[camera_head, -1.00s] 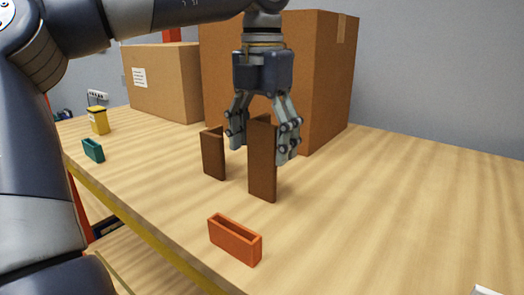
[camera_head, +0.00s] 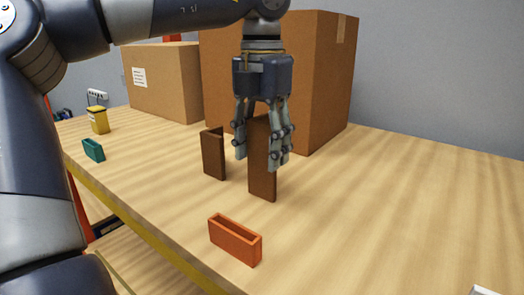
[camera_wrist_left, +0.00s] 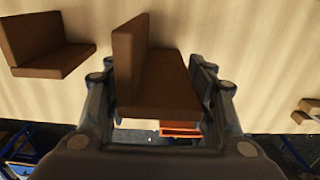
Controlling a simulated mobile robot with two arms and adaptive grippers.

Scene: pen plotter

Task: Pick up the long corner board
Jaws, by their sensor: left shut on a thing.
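The long corner board (camera_head: 262,175) is a tall brown L-shaped piece standing upright on the wooden table. My left gripper (camera_head: 262,165) points down from above and is shut on its upper part. In the left wrist view the long corner board (camera_wrist_left: 155,80) sits between the two fingers of my left gripper (camera_wrist_left: 155,105). A shorter brown corner board (camera_head: 213,155) stands upright just to its left, apart from the gripper; it also shows in the left wrist view (camera_wrist_left: 45,50). My right gripper is not in view.
An orange open box (camera_head: 235,240) lies in front on the table. A teal holder (camera_head: 93,150) and a yellow container (camera_head: 98,121) are at the left edge. Large cardboard boxes (camera_head: 328,85) (camera_head: 170,85) stand behind. The table's right side (camera_head: 410,200) is mostly clear.

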